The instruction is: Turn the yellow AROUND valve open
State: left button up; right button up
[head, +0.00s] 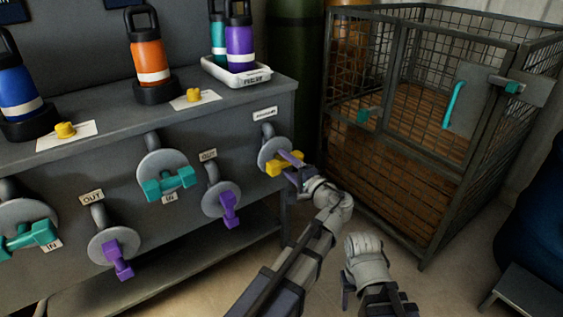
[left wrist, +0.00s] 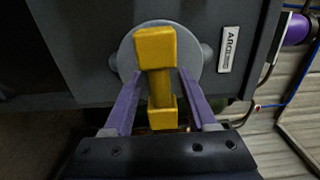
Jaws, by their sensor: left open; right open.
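The yellow valve handle (head: 285,163) is a bar with block ends on a grey disc (head: 268,150), at the right end of the bench front. A white label (head: 265,113) is above it; in the left wrist view its text (left wrist: 229,49) starts like "ARO". My left gripper (head: 289,167) is open, its purple fingers on either side of the handle. In the left wrist view the yellow handle (left wrist: 160,85) stands between the fingers (left wrist: 161,78); contact is unclear. My right gripper (head: 348,287) is low, away from the bench, its fingers hard to make out.
Teal (head: 167,183) and purple (head: 229,207) valves line the bench front to the left. Bottles, such as an orange one (head: 147,55), stand on the bench top. A wire cage (head: 420,130) stands to the right, near my left arm. Floor shows between bench and cage.

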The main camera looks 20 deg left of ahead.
pick_arm(q)
jog(key=shift+c, duration=0.4)
grip_shut()
jog(key=n, duration=0.9)
jog(key=shift+n, duration=0.3)
jog(key=n, duration=0.4)
jog(key=shift+n, duration=2.1)
